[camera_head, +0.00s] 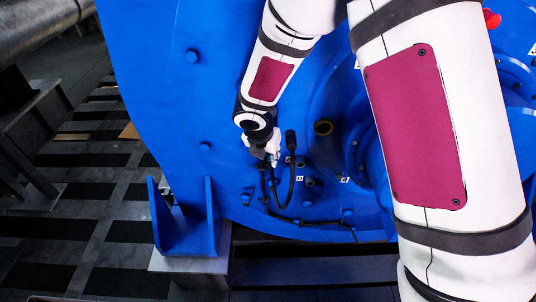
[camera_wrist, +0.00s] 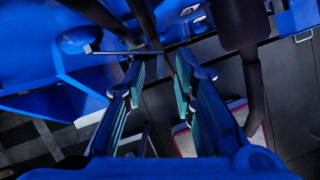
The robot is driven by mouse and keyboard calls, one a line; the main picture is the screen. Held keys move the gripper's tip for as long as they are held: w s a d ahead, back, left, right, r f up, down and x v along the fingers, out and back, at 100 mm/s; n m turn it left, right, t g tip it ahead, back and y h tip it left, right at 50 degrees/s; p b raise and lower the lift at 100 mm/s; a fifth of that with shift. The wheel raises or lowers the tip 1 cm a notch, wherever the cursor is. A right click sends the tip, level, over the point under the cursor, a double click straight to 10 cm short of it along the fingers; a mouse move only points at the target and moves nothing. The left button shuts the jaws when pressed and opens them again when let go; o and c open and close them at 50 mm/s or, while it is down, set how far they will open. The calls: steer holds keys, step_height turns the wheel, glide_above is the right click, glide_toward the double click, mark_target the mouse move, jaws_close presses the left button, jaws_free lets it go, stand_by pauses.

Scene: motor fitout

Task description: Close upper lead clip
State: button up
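My gripper (camera_head: 268,153) is at the face of the blue motor housing (camera_head: 165,75), beside black leads (camera_head: 290,180) that hang and curve along its lower part. In the wrist view my gripper (camera_wrist: 160,65) has its two teal-padded fingers apart. A thin dark bar (camera_wrist: 122,52) crosses near the fingertips, and a dark strand shows between them; I cannot tell whether either touches a finger. A thick black lead (camera_wrist: 250,85) runs down to the right of the fingers. I cannot clearly make out the upper lead clip; the gripper and leads crowd that area.
A blue bracket (camera_head: 184,238) on a grey block (camera_head: 190,262) stands at lower left. The floor at left has dark strips.

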steer(key=v, duration=1.2)
